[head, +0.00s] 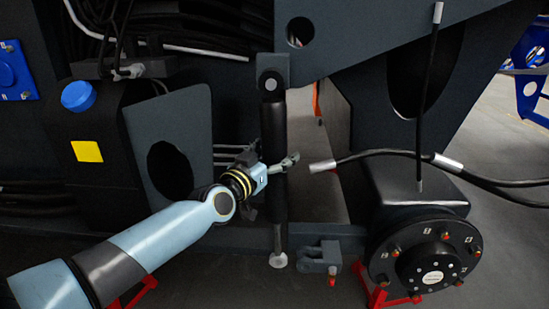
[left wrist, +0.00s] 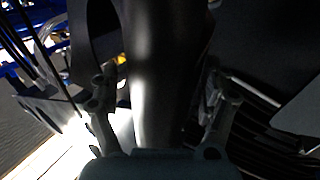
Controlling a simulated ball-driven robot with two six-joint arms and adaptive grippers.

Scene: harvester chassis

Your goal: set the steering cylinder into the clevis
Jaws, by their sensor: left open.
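The steering cylinder (head: 273,135) is dark and hangs upright, its top end at a bracket (head: 271,68) on the chassis. Its light rod end (head: 278,261) hangs at the bottom, left of the dark clevis (head: 321,257) and apart from it. My left gripper (head: 284,164) is at the middle of the cylinder, with one finger showing in front of it. In the left wrist view the cylinder (left wrist: 152,60) passes between the two open fingers. I cannot tell whether either finger touches it. The clevis is not made out in the left wrist view. My right gripper is not in view.
A wheel hub (head: 425,262) stands right of the clevis. Hoses with metal ends (head: 325,166) reach in from the right, close to the cylinder. A dark plate with a round hole (head: 175,140) stands left of the cylinder. Red stands (head: 385,298) are on the floor below.

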